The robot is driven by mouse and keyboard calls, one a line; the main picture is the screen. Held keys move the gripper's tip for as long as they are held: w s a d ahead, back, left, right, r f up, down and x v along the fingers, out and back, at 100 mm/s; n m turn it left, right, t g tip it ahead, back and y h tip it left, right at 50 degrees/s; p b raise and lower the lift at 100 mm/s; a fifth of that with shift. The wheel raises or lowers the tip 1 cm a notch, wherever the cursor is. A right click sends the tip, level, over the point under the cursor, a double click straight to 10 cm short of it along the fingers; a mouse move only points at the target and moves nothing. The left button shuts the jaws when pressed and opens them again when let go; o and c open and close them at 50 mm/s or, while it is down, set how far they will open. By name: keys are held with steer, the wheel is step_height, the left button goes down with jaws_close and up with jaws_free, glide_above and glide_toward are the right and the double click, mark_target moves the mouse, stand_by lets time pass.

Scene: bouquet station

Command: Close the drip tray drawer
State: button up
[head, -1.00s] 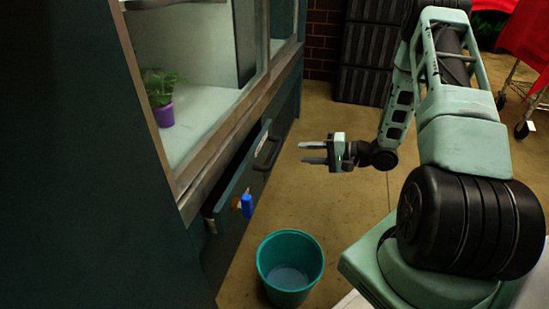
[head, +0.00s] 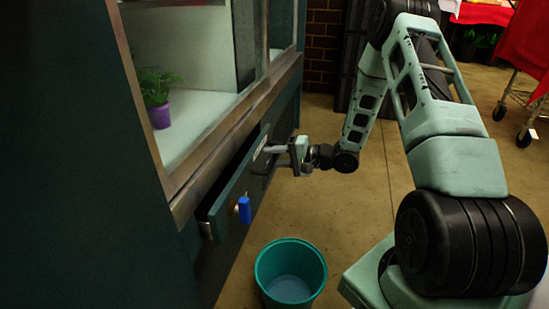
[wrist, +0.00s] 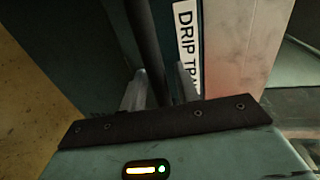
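The drip tray drawer (head: 226,195) is a dark teal drawer low in the cabinet. It stands partly open, its front out from the cabinet face. Its dark bar handle (wrist: 146,45) runs between my fingers in the wrist view, closer to the left finger. A white label (wrist: 187,50) reading "DRIP TRA" shows beside the handle, its end hidden by my gripper. My gripper (head: 276,150) is at the drawer's handle in the head view. Its two fingers are apart in the wrist view (wrist: 161,88), and I cannot tell whether either touches the bar.
A blue tag (head: 245,210) hangs at a round lock on the drawer front. A teal bucket (head: 290,272) stands on the floor near the drawer. A purple potted plant (head: 159,110) is inside the cabinet. A wire cart (head: 524,110) stands far right. Floor between is clear.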

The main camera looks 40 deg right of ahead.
mark_target(261, 154)
jaws_close()
steer(key=shift+r+p+x, duration=0.25)
steer(key=shift+p+x, duration=0.45)
steer(key=shift+x, duration=0.4)
steer(key=shift+r+p+x, duration=0.25)
steer(key=shift+p+x, duration=0.4)
steer(key=shift+x, duration=0.5)
steer(key=shift+o, duration=1.2)
jaws_free()
steer(key=shift+w+a, duration=0.1)
steer(key=p+v, duration=0.7)
steer(key=v, duration=1)
steer(key=shift+s, duration=0.2)
steer(key=shift+w+f, duration=0.1)
